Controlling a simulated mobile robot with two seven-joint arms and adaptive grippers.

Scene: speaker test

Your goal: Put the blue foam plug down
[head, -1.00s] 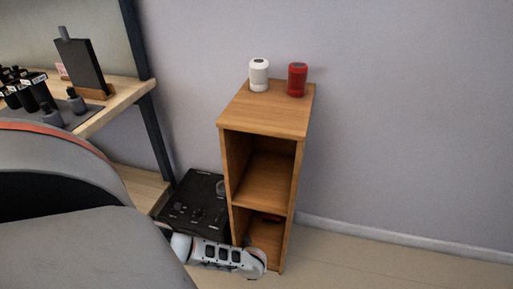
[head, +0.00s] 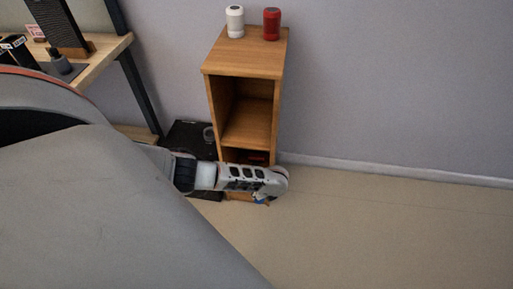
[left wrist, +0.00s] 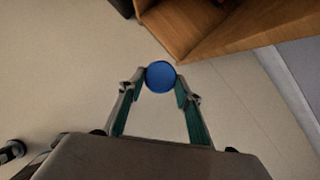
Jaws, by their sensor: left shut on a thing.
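The blue foam plug (left wrist: 161,76) shows in the left wrist view as a round blue face between the fingertips. My left gripper (left wrist: 161,82) is shut on it, with a green-padded finger on each side. The plug is over the pale floor, just short of the wooden cabinet's edge in that view. In the head view, my left arm's white wrist link crosses in front of the cabinet's foot and hides most of the gripper; a small blue patch shows below it. My right gripper is in neither view.
The narrow wooden cabinet (head: 240,59) has open compartments, with a red thing (head: 257,158) in the lower one. A white speaker (head: 235,21) and red speaker (head: 271,23) stand on top. A black case (head: 188,139) is left of it. Floor to the right is clear.

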